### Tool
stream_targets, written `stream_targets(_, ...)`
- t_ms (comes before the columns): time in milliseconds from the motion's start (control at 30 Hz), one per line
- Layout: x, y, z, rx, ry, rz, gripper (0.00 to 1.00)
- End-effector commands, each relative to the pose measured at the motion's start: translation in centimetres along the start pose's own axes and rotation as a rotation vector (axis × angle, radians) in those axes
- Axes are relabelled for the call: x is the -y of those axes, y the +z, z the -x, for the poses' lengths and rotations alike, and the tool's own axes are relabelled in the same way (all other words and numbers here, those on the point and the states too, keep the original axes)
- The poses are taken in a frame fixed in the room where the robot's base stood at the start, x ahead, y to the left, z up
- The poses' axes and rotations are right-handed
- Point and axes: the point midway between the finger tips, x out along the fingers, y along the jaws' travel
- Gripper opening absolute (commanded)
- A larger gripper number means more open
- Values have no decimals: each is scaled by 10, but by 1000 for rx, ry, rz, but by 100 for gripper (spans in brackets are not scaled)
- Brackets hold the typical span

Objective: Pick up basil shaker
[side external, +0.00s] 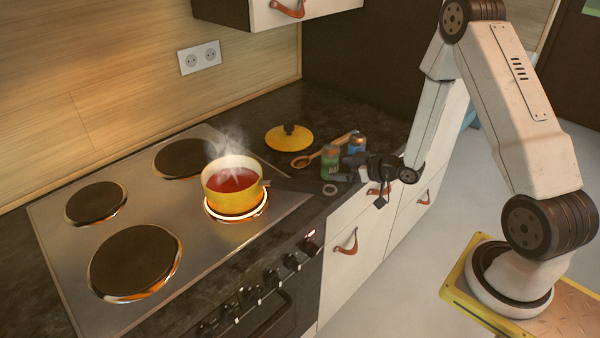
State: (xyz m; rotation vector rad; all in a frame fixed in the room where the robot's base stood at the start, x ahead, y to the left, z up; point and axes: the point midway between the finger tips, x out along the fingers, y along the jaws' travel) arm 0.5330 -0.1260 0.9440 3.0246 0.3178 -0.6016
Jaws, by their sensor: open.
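A green shaker (330,163), which looks like the basil shaker, stands upright on the dark counter to the right of the stove. Its label is too small to read. A blue shaker (357,143) with an orange-brown top stands just behind it to the right. My gripper (348,167) is open and reaches in from the right at low height, with its fingers close to the right side of the green shaker. I cannot tell whether they touch it. The dark fingers blend into the counter, and the gripper hides the lower part of the blue shaker.
A yellow pot (232,192) of steaming red soup sits on a glowing burner of the stove (190,262). A small pale ring (330,190) lies near the counter's front edge.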

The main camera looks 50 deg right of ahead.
Motion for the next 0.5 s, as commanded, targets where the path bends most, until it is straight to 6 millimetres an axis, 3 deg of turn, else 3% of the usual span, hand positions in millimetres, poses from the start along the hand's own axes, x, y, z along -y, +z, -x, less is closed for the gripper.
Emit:
stream_targets(300, -1, 0, -34, 0, -1, 1, 100)
stream_targets(500, -2, 0, -42, 0, 0, -1, 100)
